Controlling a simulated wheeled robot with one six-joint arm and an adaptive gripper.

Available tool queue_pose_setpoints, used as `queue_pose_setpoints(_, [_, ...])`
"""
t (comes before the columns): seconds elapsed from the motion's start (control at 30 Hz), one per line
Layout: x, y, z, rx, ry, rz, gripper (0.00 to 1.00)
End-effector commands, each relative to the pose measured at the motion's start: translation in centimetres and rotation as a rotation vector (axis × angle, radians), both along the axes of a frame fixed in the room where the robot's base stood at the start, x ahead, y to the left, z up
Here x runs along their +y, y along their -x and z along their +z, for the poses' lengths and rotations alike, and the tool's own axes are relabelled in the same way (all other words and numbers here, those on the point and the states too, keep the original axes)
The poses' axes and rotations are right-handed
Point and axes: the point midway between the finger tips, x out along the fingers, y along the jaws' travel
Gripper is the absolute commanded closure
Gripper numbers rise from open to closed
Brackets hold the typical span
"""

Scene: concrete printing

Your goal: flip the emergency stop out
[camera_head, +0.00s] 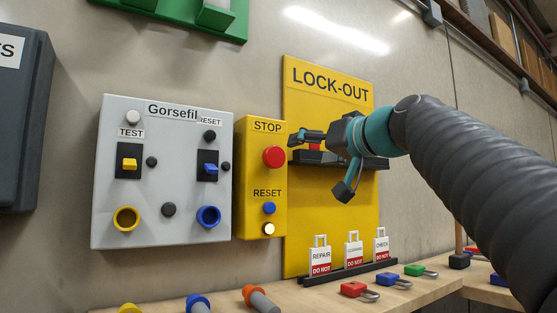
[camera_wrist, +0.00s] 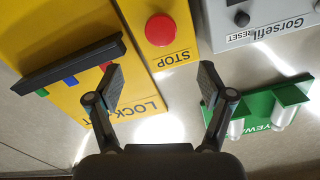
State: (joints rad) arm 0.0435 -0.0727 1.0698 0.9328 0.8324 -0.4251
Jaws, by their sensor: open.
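The emergency stop is a round red button (camera_head: 274,157) on the upper part of a yellow box (camera_head: 249,184), under the label STOP. In the wrist view the red button (camera_wrist: 160,30) shows upside down near the top, ahead of the space between my fingers. My gripper (camera_head: 318,165) is open and empty, to the right of the button and apart from it, in front of the lock-out board. Both spread fingers (camera_wrist: 160,82) show in the wrist view. I cannot tell whether the button is pressed in.
A blue button (camera_head: 269,208) and a pale button (camera_head: 268,229) sit below the stop. A grey control panel (camera_head: 162,215) adjoins on the left. The yellow lock-out board (camera_head: 329,78) has a dark shelf (camera_head: 375,163). Padlocks and tags stand on the bench below.

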Motion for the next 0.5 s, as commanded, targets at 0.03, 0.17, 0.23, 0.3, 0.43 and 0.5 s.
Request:
queue_pose_setpoints(0.03, [0.2,-0.3,0.2,-0.003,-0.002,0.003,0.20])
queue_pose_setpoints(0.17, [0.9,-1.2,0.4,-0.005,-0.003,0.004,0.20])
queue_pose_setpoints(0.23, [1.5,-2.1,0.4,-0.004,-0.001,0.005,0.20])
queue_pose_setpoints(0.3, [2.3,-3.2,0.4,-0.003,-0.002,0.006,0.20])
queue_pose_setpoints(0.43, [3.6,-5.2,0.4,-0.003,-0.002,0.005,0.20])
queue_pose_setpoints(0.5, [4.4,-6.3,0.4,-0.003,-0.001,0.004,0.20])
